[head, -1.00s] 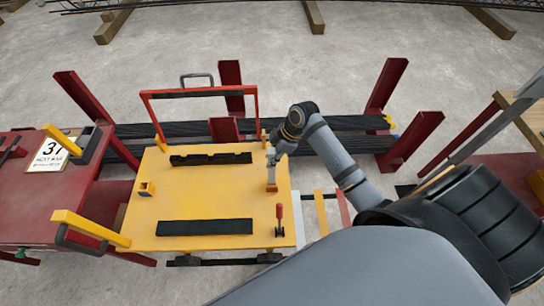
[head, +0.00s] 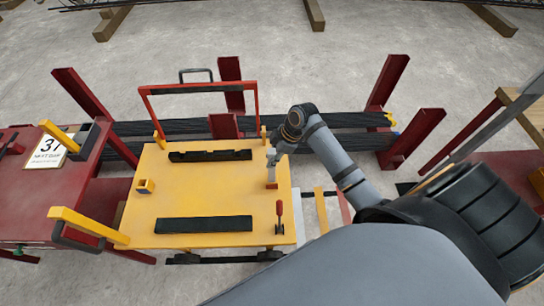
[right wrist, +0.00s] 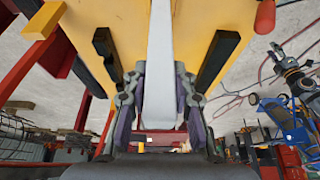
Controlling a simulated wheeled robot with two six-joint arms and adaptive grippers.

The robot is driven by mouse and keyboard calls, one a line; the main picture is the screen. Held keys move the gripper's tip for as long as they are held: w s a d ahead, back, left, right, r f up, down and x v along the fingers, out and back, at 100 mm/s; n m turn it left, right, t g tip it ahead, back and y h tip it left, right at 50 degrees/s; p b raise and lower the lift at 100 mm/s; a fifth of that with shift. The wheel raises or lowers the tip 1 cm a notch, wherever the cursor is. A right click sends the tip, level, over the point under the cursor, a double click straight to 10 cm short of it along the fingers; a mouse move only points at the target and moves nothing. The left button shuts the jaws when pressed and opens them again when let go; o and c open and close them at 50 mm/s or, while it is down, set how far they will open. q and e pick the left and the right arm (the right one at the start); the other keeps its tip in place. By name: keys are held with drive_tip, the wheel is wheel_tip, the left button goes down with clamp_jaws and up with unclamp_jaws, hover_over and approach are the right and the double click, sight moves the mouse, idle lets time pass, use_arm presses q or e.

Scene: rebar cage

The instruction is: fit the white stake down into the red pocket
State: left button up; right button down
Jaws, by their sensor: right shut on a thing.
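The white stake (right wrist: 159,70) is held between the fingers of my right gripper (right wrist: 159,110) and runs away from them over the yellow board in the right wrist view. In the head view my right gripper (head: 271,160) is over the right part of the yellow board (head: 205,190). Only a short pale piece of the stake (head: 271,174) shows below it. I cannot make out a red pocket; a small dark orange patch shows at the stake's foot, and whether the stake is in anything there I cannot tell. My left gripper is not in view.
A red-handled clamp (head: 279,209) stands close to the stake, nearer the board's front edge. A red table (head: 35,205) stands left.

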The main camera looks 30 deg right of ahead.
drive_tip(key=shift+f+b, duration=0.9)
drive_tip(key=shift+f, duration=0.85)
drive_tip(key=c, duration=1)
unclamp_jaws()
drive_tip(key=shift+f, duration=0.1)
drive_tip(key=v, duration=1.2)
drive_tip(key=shift+a, duration=0.1)
